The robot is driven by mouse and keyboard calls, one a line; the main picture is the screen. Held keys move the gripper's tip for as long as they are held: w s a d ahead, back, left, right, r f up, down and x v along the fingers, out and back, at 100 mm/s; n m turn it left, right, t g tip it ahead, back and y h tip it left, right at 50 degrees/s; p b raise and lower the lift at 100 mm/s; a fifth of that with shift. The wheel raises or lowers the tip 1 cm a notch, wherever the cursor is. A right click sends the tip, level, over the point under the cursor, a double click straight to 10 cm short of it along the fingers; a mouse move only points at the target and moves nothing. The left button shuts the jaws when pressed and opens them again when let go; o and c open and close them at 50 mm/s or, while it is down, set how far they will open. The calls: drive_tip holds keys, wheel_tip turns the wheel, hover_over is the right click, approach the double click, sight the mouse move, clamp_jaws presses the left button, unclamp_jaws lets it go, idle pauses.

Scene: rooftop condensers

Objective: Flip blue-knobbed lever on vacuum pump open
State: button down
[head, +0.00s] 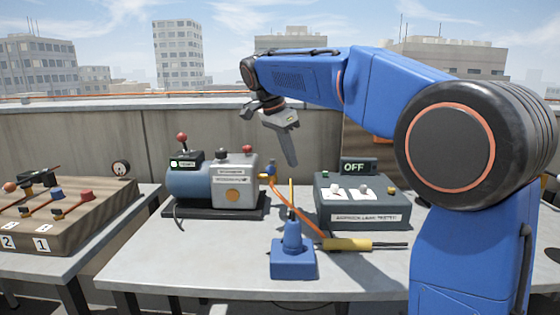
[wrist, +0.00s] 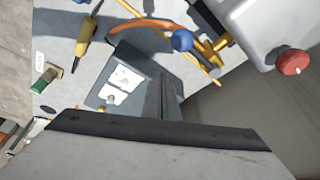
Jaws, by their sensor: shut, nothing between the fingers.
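The vacuum pump (head: 232,192) stands on the left of the table, with a blue cylinder body and a grey housing. The blue knob (head: 271,168) of its lever shows at the pump's right side, by a brass fitting. The wrist view shows the blue knob (wrist: 182,40) near the brass fitting and the orange hose. My gripper (head: 292,162) is shut and empty, pointing down, just right of the knob in the head view. It appears apart from the knob; the depth gap is hard to judge. The lever's arm is too small to read clearly.
A leak tester (head: 362,206) with an OFF display stands right of the pump. The pump's red knob (wrist: 292,62) is close by. The table's front left is clear.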

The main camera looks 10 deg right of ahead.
drive_tip(key=w+v, duration=0.1)
drive_tip(key=v, duration=0.9)
drive_tip(key=shift+a, duration=0.1)
